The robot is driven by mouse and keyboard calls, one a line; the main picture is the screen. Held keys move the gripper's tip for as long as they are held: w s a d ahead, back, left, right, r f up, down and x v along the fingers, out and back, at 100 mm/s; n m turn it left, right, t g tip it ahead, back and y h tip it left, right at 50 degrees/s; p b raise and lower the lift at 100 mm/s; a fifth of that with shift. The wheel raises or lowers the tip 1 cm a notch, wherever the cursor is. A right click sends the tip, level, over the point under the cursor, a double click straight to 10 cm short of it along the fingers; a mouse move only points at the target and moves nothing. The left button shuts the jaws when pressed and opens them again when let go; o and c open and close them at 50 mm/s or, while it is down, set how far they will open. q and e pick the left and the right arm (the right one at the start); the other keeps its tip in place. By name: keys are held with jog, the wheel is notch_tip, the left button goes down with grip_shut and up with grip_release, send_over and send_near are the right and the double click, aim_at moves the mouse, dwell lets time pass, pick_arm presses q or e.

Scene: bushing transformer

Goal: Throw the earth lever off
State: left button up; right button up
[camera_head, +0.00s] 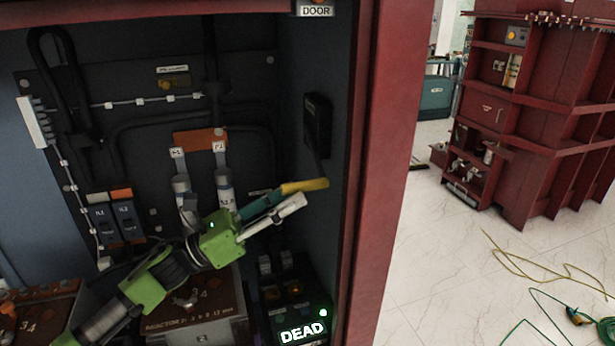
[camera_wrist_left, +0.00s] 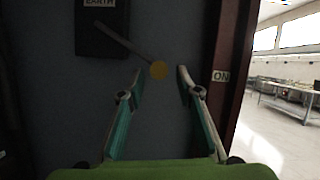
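The earth lever has a dark box on the cabinet's right inner wall (camera_head: 318,122), marked EARTH in the left wrist view (camera_wrist_left: 100,28). Its thin grey arm slants down to a yellow handle (camera_head: 306,186). My left gripper (camera_head: 291,198) is open, one finger on each side of the knob in the wrist view (camera_wrist_left: 160,73). A gap shows on both sides; I cannot tell how deep the handle sits between the fingers. My right gripper is not in view.
A lit DEAD sign (camera_head: 303,332) is at the cabinet's bottom right. The red door frame (camera_head: 378,150) stands right of the lever. Cables, bushings (camera_head: 225,188) and a reactor box (camera_head: 205,320) fill the cabinet around my left arm. Open floor lies outside, right.

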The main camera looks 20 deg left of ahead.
aim_at(306, 185)
pick_arm(q)
jog(key=p+x, duration=0.1)
jog(key=x, duration=0.2)
jog(key=shift+w+d+r, duration=0.2)
jog(key=shift+r, duration=0.1)
jog(key=shift+w+d, duration=0.25)
jog(key=shift+d, duration=0.1)
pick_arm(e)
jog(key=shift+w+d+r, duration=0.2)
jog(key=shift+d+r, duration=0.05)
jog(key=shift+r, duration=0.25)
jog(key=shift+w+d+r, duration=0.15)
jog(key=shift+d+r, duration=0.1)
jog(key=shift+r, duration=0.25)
pick_arm(q)
grip_shut()
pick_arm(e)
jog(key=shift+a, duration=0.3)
pick_arm(q)
jog(key=shift+s+r+p, duration=0.1)
jog(key=shift+r+p, duration=0.1)
jog(key=shift+p, duration=0.2)
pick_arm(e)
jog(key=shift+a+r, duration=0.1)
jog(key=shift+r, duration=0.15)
